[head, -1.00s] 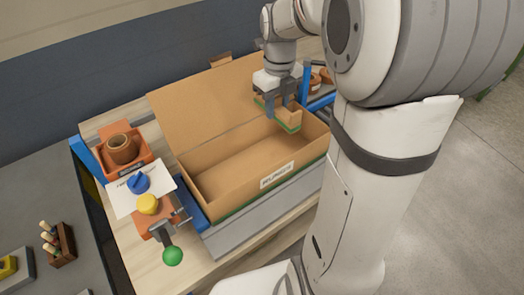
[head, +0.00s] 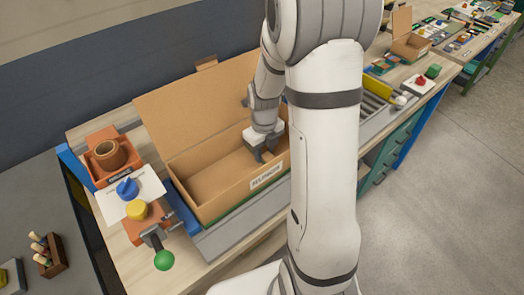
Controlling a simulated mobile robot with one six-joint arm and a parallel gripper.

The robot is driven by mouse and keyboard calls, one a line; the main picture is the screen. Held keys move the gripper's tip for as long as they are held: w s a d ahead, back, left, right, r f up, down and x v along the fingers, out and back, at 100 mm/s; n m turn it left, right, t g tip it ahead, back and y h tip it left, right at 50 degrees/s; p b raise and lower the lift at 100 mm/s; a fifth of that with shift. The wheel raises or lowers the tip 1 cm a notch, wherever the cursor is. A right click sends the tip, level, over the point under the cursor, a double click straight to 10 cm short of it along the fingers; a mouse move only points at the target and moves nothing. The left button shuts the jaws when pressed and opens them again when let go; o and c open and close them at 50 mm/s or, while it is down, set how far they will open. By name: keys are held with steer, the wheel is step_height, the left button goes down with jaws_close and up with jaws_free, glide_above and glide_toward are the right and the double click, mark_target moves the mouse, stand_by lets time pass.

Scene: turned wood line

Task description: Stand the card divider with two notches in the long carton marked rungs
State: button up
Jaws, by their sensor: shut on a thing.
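The long carton (head: 212,209) is an open cardboard box with its lid flap raised at the back. A white label (head: 266,175) on its front wall reads roughly "RUNGS". My gripper (head: 262,155) points down into the right part of the carton, its fingers below the rim level of the back wall. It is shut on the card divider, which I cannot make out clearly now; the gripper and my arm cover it. I cannot tell whether the divider touches the carton floor, nor see its notches. The left part of the carton floor is bare.
Left of the carton are an orange bin with a brown roll (head: 108,154), a white sheet with a blue knob (head: 127,188), a yellow knob (head: 137,210) and a green ball handle (head: 164,260). A roller conveyor (head: 372,92) lies to the right, behind my arm.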

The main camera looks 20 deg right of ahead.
steer(key=shift+f, duration=0.2)
steer(key=o, duration=0.9)
steer(key=shift+r, duration=0.1)
steer(key=shift+o, duration=0.2)
